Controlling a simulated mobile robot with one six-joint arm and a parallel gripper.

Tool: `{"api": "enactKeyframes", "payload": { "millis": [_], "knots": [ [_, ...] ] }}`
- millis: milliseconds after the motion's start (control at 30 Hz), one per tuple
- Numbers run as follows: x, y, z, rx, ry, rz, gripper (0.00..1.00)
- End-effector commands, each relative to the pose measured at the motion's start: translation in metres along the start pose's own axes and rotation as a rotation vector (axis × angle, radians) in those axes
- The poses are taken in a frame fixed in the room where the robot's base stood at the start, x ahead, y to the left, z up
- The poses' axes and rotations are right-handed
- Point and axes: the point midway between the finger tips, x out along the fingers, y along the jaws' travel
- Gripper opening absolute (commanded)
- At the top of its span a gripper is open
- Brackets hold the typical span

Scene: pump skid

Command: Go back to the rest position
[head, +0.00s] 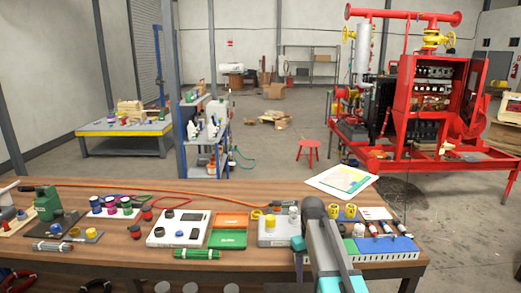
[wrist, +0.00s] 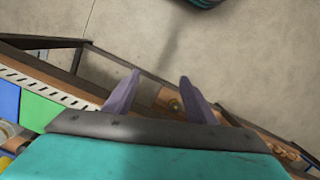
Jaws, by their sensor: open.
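My gripper (wrist: 159,92) shows in the wrist view, with two purple-grey fingers standing apart and nothing between them. It is over the edge of the wooden workbench (wrist: 75,92), with bare floor beyond. In the head view my grey and teal arm rises from the bottom right and covers part of the bench; I cannot make out the fingertips there. The bench (head: 125,262) also shows in the head view, across the foreground.
On the bench are a green tray (head: 228,238), a white box with knobs (head: 178,228), a green cylinder (head: 197,254) and a paper sheet (head: 341,180). A red pump skid (head: 430,95) and a red stool (head: 308,152) stand behind. The central floor is mostly open.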

Motion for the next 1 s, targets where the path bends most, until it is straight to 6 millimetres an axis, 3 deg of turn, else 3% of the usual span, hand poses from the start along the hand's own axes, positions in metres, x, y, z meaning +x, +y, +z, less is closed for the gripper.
{"api": "enactKeyframes", "payload": {
  "millis": [100, 400, 1000],
  "knots": [
    [0.038, -0.004, 0.012, 0.000, -0.053, -0.017, 0.51],
    [0.123, -0.016, 0.046, 0.001, -0.161, -0.055, 0.51],
    [0.274, -0.049, 0.139, 0.036, -0.331, -0.109, 0.51]
  ]
}}
